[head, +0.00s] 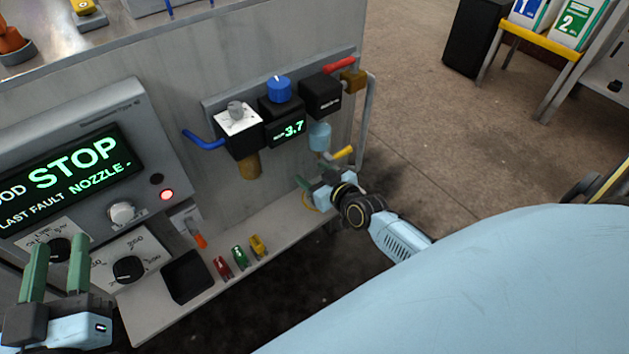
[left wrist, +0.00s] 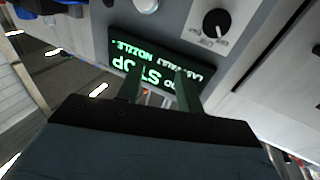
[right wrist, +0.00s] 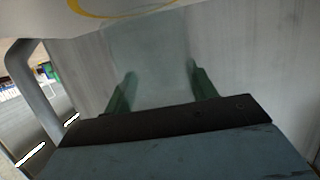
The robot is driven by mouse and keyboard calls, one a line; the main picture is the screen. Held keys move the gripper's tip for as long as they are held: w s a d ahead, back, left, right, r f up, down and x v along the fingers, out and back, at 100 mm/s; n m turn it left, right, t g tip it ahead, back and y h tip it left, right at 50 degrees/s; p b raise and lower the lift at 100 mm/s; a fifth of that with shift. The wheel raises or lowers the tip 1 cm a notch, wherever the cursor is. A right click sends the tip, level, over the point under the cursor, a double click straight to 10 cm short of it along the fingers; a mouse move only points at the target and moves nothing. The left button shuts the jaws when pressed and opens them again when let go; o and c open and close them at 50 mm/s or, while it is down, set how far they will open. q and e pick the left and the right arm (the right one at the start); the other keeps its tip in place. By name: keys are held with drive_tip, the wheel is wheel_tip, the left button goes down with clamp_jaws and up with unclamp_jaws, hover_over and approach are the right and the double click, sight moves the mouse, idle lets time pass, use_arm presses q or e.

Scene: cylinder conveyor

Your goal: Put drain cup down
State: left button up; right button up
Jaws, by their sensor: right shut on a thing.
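The drain cup seems to be the clear, hard-to-see vessel (right wrist: 155,55) between the fingers in the right wrist view; a yellow curved line crosses the top of that view. The cup's base and contents cannot be made out. My left gripper (head: 54,268) is open and empty in front of the control panel.
A pale ledge (head: 150,322) runs along the machine's foot. It bears a black tray (head: 187,277) and red (head: 221,268), green (head: 239,256) and yellow (head: 258,246) small parts. The panel screen (head: 70,175) reads STOP. The ledge's right end looks clear.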

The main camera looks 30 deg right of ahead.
use_arm(q)
drive_tip(key=shift+s+d+r+t+h+b, duration=0.15)
drive_tip(key=shift+r+t, duration=0.25)
drive_tip(key=shift+r, duration=0.25)
drive_tip(key=shift+s+r+t+h+b, duration=0.1)
drive_tip(key=shift+r+t+h, duration=0.1)
drive_tip(key=shift+r+t, duration=0.3)
drive_tip(key=shift+s+d+r+t+h+b, duration=0.15)
drive_tip(key=shift+r+t, duration=0.15)
drive_tip(key=shift+r, duration=0.45)
use_arm(e)
drive_tip(key=shift+f, duration=0.6)
drive_tip(key=shift+f, duration=0.15)
drive_tip(key=o, duration=1)
use_arm(q)
drive_tip(key=shift+r, duration=0.25)
